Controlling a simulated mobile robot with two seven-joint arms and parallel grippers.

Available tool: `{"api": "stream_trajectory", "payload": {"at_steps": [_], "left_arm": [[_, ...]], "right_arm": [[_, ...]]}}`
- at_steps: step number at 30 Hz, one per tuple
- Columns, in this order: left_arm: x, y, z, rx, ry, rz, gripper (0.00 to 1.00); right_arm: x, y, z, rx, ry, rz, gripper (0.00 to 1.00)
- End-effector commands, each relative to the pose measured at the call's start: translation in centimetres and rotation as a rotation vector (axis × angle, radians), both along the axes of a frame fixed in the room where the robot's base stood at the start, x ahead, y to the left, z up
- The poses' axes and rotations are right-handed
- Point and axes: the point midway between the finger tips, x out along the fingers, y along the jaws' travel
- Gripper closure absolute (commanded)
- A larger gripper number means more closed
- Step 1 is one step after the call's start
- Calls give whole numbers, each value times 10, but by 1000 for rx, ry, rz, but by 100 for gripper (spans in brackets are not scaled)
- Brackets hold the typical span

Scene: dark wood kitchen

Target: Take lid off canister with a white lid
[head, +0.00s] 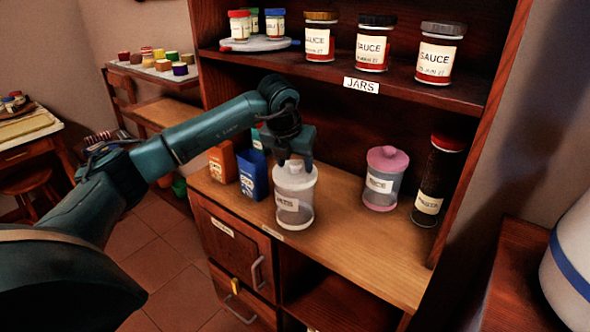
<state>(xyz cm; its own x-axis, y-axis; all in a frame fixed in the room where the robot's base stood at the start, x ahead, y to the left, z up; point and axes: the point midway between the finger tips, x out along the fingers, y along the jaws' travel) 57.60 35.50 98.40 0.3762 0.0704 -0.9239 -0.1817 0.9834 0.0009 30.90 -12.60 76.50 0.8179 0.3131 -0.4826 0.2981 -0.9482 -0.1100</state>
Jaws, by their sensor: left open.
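The canister (294,209) with a white lid (294,175) stands upright on the wooden counter of the shelf unit. It is clear, with a label on its front. My left gripper (294,160) points down right over the white lid, with its fingers at the lid's top. The fingers are open; the lid's knob is partly hidden between them, and I cannot tell whether they touch it. The lid sits on the canister. My right gripper is not in view.
A pink-lidded canister (382,180) and a tall dark jar (438,180) stand to the right. Orange (222,162) and blue (253,176) boxes stand close on the left. A shelf (420,92) with sauce jars hangs above. The counter's front right is clear.

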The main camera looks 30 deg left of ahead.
Motion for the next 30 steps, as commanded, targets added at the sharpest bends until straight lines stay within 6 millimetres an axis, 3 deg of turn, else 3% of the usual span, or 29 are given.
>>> {"api": "stream_trajectory", "payload": {"at_steps": [6, 23, 30], "left_arm": [[0, 0, -1, 0, 0, 0, 47], [0, 0, 0, 0, 0, 1, 93], [0, 0, 1, -1, -1, 1, 94]], "right_arm": [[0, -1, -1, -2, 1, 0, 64], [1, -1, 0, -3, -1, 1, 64], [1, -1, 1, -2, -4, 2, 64]]}}
